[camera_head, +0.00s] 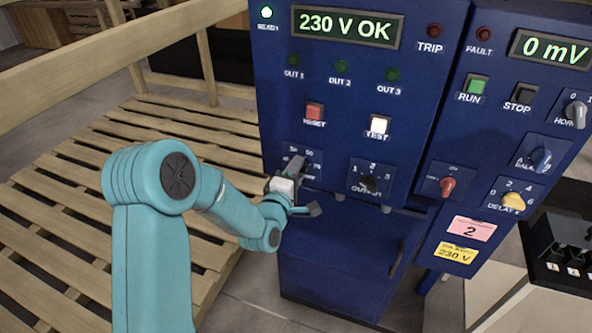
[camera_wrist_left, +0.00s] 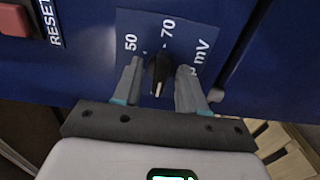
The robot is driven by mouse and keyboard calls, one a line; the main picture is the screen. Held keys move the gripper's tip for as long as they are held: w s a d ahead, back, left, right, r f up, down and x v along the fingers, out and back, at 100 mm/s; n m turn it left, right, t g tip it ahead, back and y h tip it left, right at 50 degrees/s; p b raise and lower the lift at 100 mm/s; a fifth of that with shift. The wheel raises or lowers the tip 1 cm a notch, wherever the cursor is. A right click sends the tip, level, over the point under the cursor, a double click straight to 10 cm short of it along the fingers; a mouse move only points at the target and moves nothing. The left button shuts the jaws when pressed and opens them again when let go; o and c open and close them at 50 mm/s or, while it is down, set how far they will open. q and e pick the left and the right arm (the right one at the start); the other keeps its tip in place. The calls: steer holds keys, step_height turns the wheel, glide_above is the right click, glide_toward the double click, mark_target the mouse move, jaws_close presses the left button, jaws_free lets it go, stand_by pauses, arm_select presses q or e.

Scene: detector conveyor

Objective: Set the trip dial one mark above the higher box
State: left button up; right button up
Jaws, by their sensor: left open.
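The trip dial is a black pointer knob (camera_wrist_left: 160,70) on a blue plate marked 50, 70 and mV (camera_wrist_left: 150,22) in the left wrist view. A pale line shows on the knob's end nearer the gripper. My left gripper (camera_wrist_left: 158,80) is open, with one grey finger on each side of the knob; I cannot tell whether either touches it. In the head view my left gripper (camera_head: 304,186) is at the dial plate (camera_head: 312,153) and hides the knob. The mV display (camera_head: 549,49) reads 0 mV. No boxes are in view. My right gripper is not in view.
Nearby are a red RESET button (camera_head: 315,111), a white TEST button (camera_head: 379,125) and a black output knob (camera_head: 370,184). A red knob (camera_head: 447,186) and a yellow delay knob (camera_head: 513,201) are further right. A wooden slatted platform (camera_head: 60,215) lies left.

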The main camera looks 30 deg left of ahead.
arm_select(q)
steer(key=shift+a+f, duration=0.1)
steer(key=c, duration=0.7)
steer(key=shift+o, duration=0.2)
steer(key=shift+f+b, duration=0.1)
steer(key=shift+b, duration=0.5)
steer(key=m+b, duration=1.5)
steer(key=m, duration=2)
steer(key=shift+m+b, duration=0.3)
steer(key=shift+m, duration=0.1)
